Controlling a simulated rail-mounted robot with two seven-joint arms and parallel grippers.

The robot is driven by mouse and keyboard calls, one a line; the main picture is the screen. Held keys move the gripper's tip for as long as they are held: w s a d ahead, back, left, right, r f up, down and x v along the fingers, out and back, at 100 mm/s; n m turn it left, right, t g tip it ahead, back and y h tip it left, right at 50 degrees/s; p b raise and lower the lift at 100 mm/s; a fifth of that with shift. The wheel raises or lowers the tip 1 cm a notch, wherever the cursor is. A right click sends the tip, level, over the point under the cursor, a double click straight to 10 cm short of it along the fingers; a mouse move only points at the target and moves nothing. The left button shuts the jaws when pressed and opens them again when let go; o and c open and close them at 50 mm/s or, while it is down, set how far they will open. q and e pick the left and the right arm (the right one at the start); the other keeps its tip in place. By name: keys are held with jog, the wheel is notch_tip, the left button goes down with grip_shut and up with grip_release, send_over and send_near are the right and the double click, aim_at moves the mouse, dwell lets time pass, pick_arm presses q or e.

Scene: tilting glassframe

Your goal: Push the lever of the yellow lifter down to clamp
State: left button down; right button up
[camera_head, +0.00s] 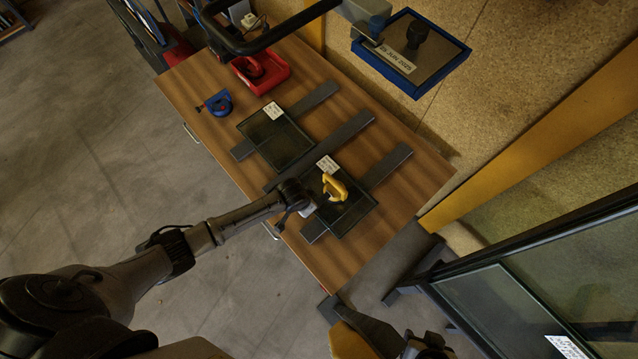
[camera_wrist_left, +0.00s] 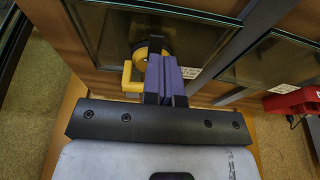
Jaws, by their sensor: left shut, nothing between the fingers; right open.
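The yellow lifter (camera_head: 335,187) stands on a dark glass pane (camera_head: 352,214) at the near right end of the wooden table. In the left wrist view, part of the yellow lifter (camera_wrist_left: 132,72) and a dark round part show just beyond my left fingers. My left gripper (camera_wrist_left: 163,75) is shut and empty, right beside the lifter; whether it touches the lever I cannot tell. In the head view, my left gripper (camera_head: 303,200) reaches the lifter from the left. My right gripper (camera_head: 428,346) is at the bottom edge, away from the table, open and partly cut off.
A second glass pane (camera_head: 277,138) lies on dark rails farther along the table (camera_head: 190,85). A blue tool (camera_head: 218,103) and a red tray (camera_head: 261,72) sit toward the far end. A large dark frame (camera_head: 530,290) stands at the right.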

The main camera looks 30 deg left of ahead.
pick_arm(q)
jog(key=v, duration=0.8)
jog(key=shift+r, duration=0.2)
jog(key=shift+s, duration=0.1)
dwell(0.3)
